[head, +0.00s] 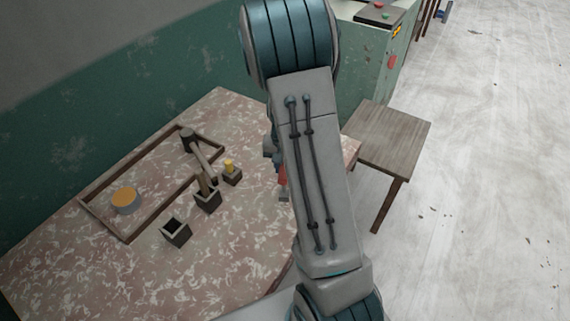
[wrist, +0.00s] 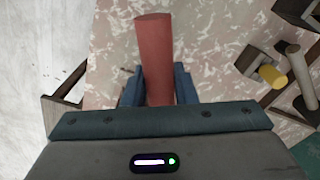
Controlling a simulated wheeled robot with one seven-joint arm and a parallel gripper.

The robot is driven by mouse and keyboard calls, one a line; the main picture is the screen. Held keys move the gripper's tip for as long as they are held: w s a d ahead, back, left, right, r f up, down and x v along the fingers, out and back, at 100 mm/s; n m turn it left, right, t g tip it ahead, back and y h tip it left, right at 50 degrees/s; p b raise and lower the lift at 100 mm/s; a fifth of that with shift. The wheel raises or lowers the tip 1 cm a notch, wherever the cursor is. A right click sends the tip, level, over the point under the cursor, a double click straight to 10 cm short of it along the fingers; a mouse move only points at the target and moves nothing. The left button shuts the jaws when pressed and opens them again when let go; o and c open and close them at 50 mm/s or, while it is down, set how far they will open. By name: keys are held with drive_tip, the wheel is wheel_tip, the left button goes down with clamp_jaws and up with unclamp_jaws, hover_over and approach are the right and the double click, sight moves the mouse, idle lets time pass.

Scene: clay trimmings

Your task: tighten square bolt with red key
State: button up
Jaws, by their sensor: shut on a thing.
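The red key (wrist: 155,55) shows in the wrist view as a plain red cylinder standing between the blue fingers of my gripper (wrist: 157,82). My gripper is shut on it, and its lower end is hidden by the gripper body. In the head view my arm hides most of the gripper; a bit of the red key (head: 282,174) shows at the arm's left edge, over the table's right part. I cannot make out a square bolt in either view.
A stool (head: 390,135) stands right. The front tabletop is clear.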

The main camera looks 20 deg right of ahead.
drive_tip(key=shift+m, duration=1)
drive_tip(key=shift+d, duration=0.1)
drive_tip(key=shift+r+p, duration=0.1)
drive_tip(key=shift+p, duration=0.2)
drive_tip(key=shift+o, duration=0.3)
drive_tip(key=shift+d+r+m+p, duration=0.1)
drive_tip(key=shift+m+p, duration=0.4)
drive_tip(key=shift+m, duration=0.6)
drive_tip(key=shift+o, duration=0.2)
drive_tip(key=shift+m, duration=0.7)
drive_tip(key=o, duration=1.7)
drive_tip(key=shift+d, duration=0.1)
drive_tip(key=shift+o, duration=0.2)
drive_tip(key=shift+a+f, duration=0.2)
drive_tip(key=shift+r, duration=0.15)
